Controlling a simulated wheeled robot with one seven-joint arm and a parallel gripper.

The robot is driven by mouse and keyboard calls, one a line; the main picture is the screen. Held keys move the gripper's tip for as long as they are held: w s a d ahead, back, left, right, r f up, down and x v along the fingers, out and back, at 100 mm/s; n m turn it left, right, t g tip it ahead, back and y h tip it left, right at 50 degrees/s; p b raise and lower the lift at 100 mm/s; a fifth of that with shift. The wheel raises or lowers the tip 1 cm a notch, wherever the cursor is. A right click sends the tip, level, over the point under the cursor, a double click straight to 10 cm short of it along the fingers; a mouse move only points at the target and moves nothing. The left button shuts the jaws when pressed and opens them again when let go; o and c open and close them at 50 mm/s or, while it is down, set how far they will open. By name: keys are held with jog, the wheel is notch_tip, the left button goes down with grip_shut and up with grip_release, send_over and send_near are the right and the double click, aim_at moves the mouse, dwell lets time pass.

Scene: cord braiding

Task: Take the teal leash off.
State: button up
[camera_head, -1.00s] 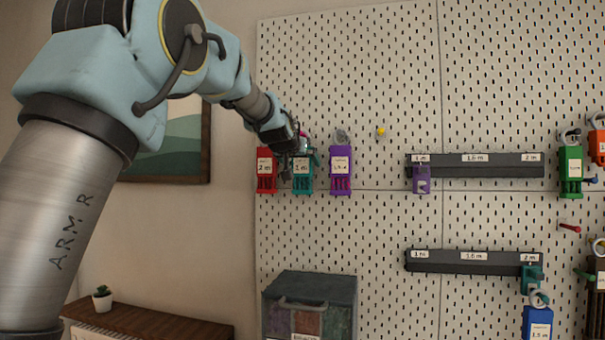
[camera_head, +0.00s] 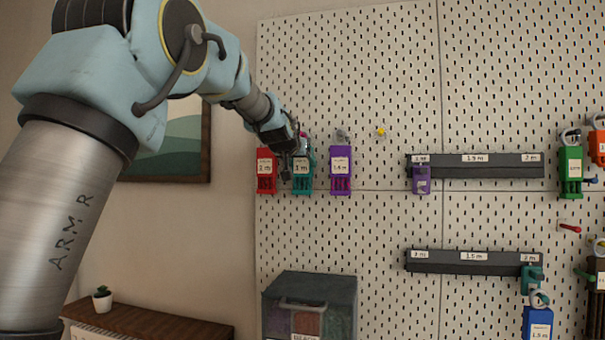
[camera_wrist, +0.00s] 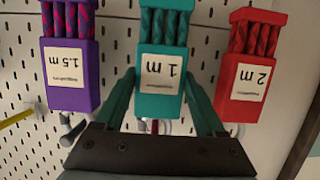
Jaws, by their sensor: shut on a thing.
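The teal leash (camera_head: 302,178) hangs on the pegboard between a red leash and a purple leash, with a white label that reads 1 m. In the wrist view the teal leash (camera_wrist: 162,65) shows upside down, in the middle. My gripper (camera_head: 294,172) is at the teal leash. In the wrist view the two fingers of my gripper (camera_wrist: 163,97) stand on either side of the teal block, shut on it. The peg that holds the leash is mostly hidden behind my gripper.
The red leash (camera_head: 266,172) and the purple leash (camera_head: 340,170) hang close on either side. An empty yellow-tipped peg (camera_head: 380,132) is to the right. Dark rails (camera_head: 490,168) with length labels are further right. A grey bin (camera_head: 310,300) stands below.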

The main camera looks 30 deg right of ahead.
jog(key=shift+r, duration=0.15)
jog(key=shift+r+p, duration=0.35)
jog(key=shift+r, duration=0.1)
dwell(0.3)
jog(key=s+a+b, duration=0.2)
jog(key=s+a, duration=0.2)
jog(key=s, duration=0.1)
jog(key=shift+a+b, duration=0.3)
dwell(0.7)
jog(key=shift+w, duration=0.1)
dwell(0.3)
